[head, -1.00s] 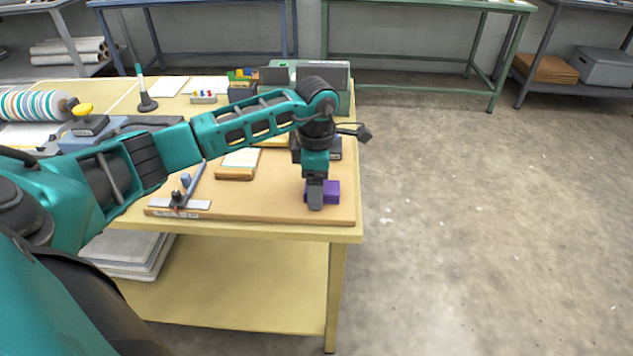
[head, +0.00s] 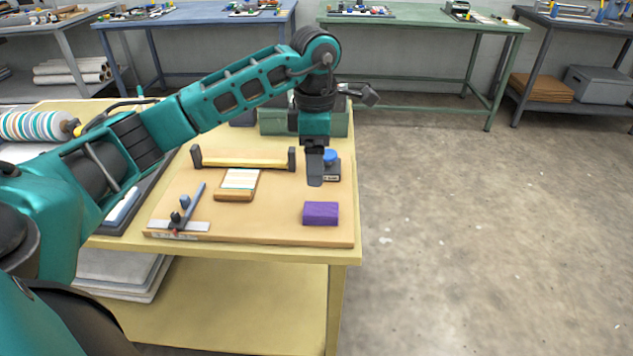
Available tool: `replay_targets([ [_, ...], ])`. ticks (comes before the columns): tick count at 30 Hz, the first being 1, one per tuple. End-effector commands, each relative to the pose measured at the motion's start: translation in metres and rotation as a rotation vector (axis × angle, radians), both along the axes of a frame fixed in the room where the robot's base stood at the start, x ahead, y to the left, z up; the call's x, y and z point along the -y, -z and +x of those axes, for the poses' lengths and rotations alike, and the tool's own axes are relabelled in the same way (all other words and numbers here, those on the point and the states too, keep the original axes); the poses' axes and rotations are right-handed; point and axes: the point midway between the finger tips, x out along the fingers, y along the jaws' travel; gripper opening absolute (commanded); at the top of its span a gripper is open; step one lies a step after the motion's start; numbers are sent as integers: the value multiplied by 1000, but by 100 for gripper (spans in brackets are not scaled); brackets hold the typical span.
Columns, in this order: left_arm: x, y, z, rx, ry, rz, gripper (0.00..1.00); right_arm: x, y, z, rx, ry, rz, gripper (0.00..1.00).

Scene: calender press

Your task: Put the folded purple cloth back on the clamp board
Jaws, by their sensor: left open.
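The folded purple cloth (head: 320,213) lies on the tan clamp board (head: 262,222), near its front right corner. The board rests on the yellow table. My left gripper (head: 315,180) hangs pointing down above the board, behind and above the cloth and apart from it. It is open, with nothing seen in it; one finger mostly hides the other. My right gripper is not in view.
On the board stand a yellow bar between dark posts (head: 243,160), a striped pad on a wooden block (head: 238,183), a metal clamp piece (head: 180,225) and a blue-topped dark block (head: 331,160). A green box (head: 276,121) stands behind. Floor at right is clear.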

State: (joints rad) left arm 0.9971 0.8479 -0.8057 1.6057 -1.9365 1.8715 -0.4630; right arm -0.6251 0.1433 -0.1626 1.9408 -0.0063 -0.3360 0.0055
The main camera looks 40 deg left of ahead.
Motion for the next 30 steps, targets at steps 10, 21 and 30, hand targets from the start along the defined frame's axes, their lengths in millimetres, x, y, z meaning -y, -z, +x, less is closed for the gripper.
replay_targets([
  [10,198,52,-51,-138,-72,-867,78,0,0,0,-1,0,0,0],
  [21,246,21,-48,-602,-1219,-1944,78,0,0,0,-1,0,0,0],
  [30,150,177,-96,795,2207,1574,78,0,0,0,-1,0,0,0],
])
